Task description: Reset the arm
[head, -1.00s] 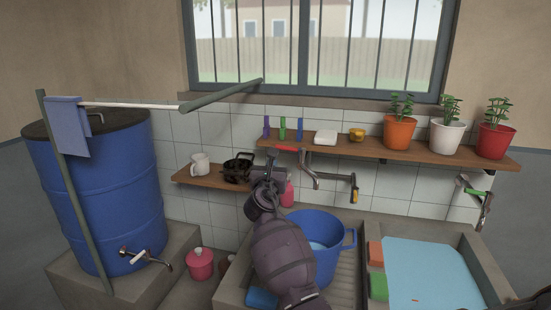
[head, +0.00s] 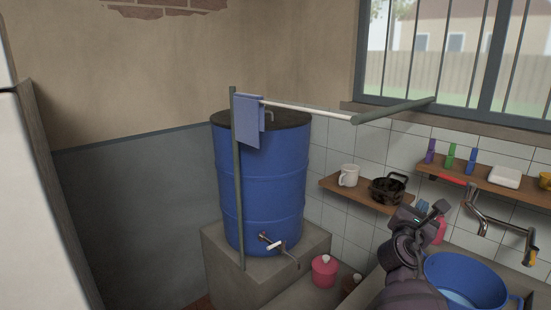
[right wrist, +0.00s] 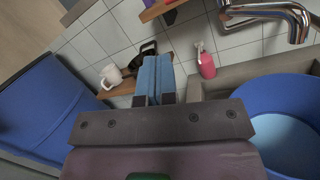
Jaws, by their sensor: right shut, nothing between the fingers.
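My right arm reaches up from the bottom right in the head view. Its gripper (head: 432,208) is in front of the tiled wall, between the small wall shelf and the tap. In the right wrist view its blue fingers (right wrist: 154,75) are together with nothing between them. The gripper is above and left of the blue basin (head: 465,283), apart from it. A pink bottle (right wrist: 205,62) stands beyond the fingers, to their right. My left gripper is not in view.
A small shelf (head: 358,193) holds a white mug (head: 349,175) and a black pot (head: 388,190). The metal tap (head: 488,218) is right of the gripper. A blue barrel (head: 262,185) stands on a concrete block, with a rail (head: 310,110) above.

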